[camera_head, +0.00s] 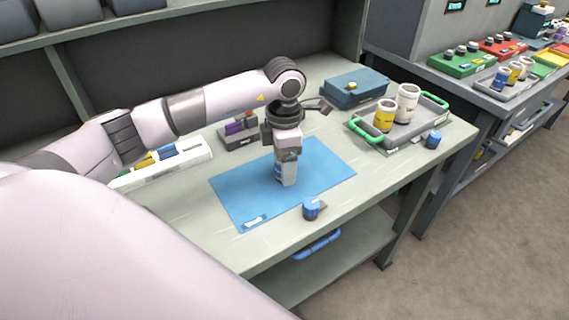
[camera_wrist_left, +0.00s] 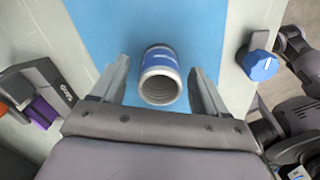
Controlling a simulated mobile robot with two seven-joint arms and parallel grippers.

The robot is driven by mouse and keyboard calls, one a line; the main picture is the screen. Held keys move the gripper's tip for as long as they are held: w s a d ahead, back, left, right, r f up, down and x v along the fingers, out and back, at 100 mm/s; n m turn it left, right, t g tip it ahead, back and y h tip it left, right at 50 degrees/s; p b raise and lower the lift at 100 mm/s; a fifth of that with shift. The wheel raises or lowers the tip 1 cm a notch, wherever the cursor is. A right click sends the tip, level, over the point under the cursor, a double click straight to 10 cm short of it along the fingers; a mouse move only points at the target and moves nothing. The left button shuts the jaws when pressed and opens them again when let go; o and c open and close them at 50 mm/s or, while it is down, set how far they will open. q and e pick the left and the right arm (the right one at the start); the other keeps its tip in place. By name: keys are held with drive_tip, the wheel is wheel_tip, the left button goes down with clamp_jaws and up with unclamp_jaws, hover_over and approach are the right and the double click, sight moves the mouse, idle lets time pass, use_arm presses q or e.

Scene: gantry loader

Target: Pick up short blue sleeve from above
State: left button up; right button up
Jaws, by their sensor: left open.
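A short sleeve with a blue band and pale ribbed ends (camera_wrist_left: 160,75) stands on the blue mat (camera_head: 325,165); in the wrist view I look down into its open end. My left gripper (camera_wrist_left: 157,84) points down over it, open, with one finger on each side and visible gaps between fingers and sleeve. In the head view my left gripper (camera_head: 286,178) is above the middle of the mat and mostly hides the sleeve. My right gripper is not in view.
A blue-capped piece (camera_head: 311,208) stands at the mat's front edge, and another (camera_head: 433,140) at the right. A grey tray (camera_head: 398,138) holds yellow and white cylinders. A blue box (camera_head: 354,91), a purple-filled rack (camera_head: 238,133) and a white bin (camera_head: 195,154) stand behind the mat.

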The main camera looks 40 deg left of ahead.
use_arm(q)
drive_tip(key=shift+f, duration=0.4)
clamp_jaws()
drive_tip(key=shift+r, duration=0.15)
